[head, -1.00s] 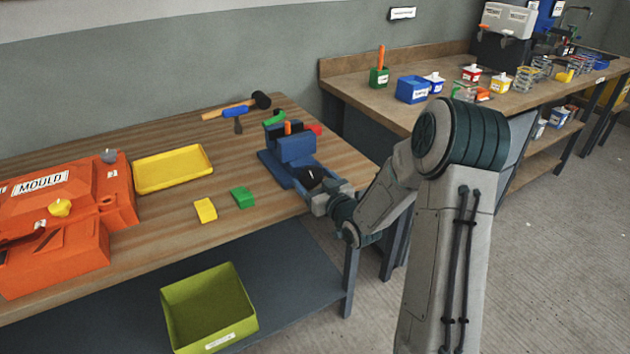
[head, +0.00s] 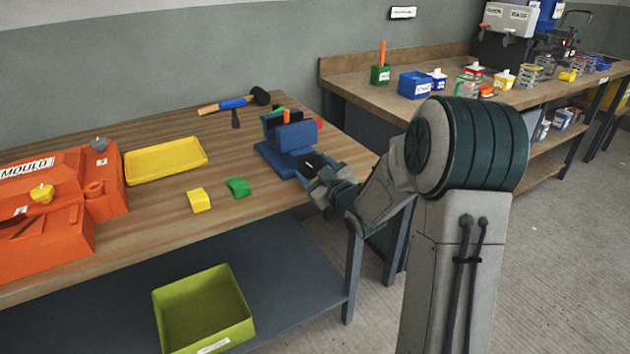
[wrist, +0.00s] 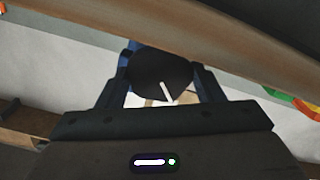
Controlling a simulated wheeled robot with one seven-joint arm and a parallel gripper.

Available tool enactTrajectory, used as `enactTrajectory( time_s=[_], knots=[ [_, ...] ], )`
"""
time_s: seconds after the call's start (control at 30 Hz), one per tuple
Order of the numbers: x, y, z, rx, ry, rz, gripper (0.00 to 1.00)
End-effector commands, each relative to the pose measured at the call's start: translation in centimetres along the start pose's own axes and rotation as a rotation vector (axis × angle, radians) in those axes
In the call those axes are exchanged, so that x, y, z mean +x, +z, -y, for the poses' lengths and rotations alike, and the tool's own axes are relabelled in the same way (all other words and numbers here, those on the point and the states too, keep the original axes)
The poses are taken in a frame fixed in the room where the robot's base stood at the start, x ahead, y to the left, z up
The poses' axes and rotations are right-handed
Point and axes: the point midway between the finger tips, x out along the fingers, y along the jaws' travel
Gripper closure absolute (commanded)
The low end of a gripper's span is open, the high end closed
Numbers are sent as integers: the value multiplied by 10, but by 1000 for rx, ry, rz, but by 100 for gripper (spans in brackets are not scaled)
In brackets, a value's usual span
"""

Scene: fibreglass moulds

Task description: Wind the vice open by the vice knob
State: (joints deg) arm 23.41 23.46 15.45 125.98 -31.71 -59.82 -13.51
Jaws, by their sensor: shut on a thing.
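The blue vice (head: 286,150) stands on the wooden bench near its right end. The vice knob (wrist: 158,72) is a dark round disc with a white mark line, seen close up in the wrist view. My gripper (head: 318,172) is at the front of the vice, at the bench's right edge. It is shut on the knob, with a blue finger on either side of it in the wrist view. In the head view my gripper hides most of the knob. Any gap between the vice jaws is hard to judge.
A yellow tray (head: 165,177), an orange mould (head: 45,240) and a mallet (head: 258,97) are farther off. An olive bin (head: 205,348) sits below. A second bench (head: 350,84) stands at the back right.

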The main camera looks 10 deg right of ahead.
Motion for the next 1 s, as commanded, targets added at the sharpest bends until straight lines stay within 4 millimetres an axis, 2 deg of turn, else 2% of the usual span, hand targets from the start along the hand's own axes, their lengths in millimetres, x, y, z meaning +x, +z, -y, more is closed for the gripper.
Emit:
enactTrajectory(
  time_s=[0.43, 0.47, 0.53, 0.83, 1.0],
  knots=[
    [0, 0, 0, -37, -1, 3, 62],
    [0, 0, 0, -36, -1, 3, 36],
    [0, 0, 0, -36, 0, 3, 17],
    [-1, 0, 0, -36, 0, 2, 17],
    [-17, 0, -1, -36, 1, 3, 17]
  ],
)
